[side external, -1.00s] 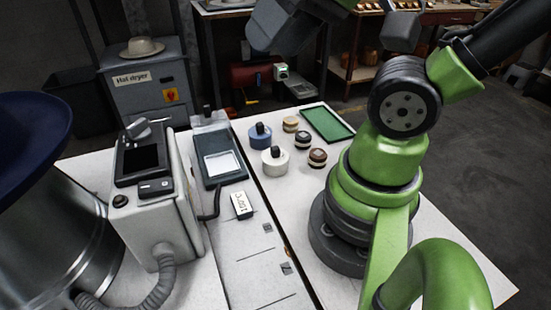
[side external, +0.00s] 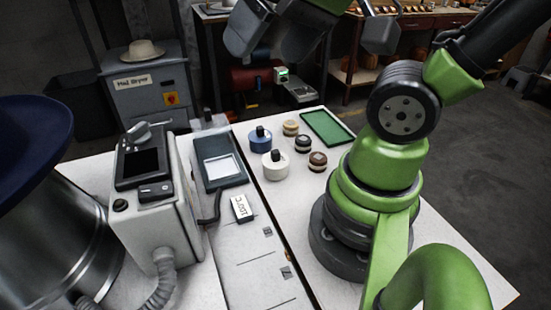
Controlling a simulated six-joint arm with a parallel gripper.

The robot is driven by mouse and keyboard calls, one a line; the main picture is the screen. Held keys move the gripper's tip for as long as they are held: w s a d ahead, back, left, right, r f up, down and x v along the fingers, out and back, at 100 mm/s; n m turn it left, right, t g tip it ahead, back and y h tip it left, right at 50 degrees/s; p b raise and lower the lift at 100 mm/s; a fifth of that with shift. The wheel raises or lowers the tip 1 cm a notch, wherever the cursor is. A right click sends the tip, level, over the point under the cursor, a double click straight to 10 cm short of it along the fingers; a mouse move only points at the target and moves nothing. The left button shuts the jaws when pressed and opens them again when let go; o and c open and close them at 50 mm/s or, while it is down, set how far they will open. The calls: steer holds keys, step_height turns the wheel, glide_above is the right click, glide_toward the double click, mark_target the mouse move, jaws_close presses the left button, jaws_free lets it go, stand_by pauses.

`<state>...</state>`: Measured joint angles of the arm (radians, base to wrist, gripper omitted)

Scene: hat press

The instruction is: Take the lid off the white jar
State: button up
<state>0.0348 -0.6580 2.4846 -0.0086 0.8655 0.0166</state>
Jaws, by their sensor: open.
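The white jar (side external: 275,171) stands upright on the white table, with its lid on and a black knob (side external: 275,157) on top. My gripper (side external: 262,50) is at the top of the side external view, dark grey, high above the table and behind the jars in the picture. It is open, and nothing shows between its fingers. It is well apart from the white jar and its lid. Part of the wrist is cut off by the top edge of the view.
A blue jar (side external: 260,139) stands just behind the white jar. Several small round tins, such as the brown one (side external: 318,161), are to its right. A green tray (side external: 327,126) lies behind them. A scale-like device (side external: 221,160) and a grey control box (side external: 158,215) stand to the left.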

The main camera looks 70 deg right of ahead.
steer(key=w+d+f+m+g+h, duration=0.25)
steer(key=w+d+f+g, duration=0.2)
steer(key=d+f, duration=0.3)
steer(key=m+g, duration=0.2)
glide_toward(274, 150)
steer(key=shift+d+f+y, duration=0.15)
steer(key=shift+d+y, duration=0.05)
steer(key=shift+y, duration=0.25)
steer(key=shift+d+f, duration=0.1)
steer(key=shift+f, duration=2.45)
steer(key=shift+d+f, duration=0.15)
steer(key=shift+f, duration=2.4)
steer(key=c, duration=0.9)
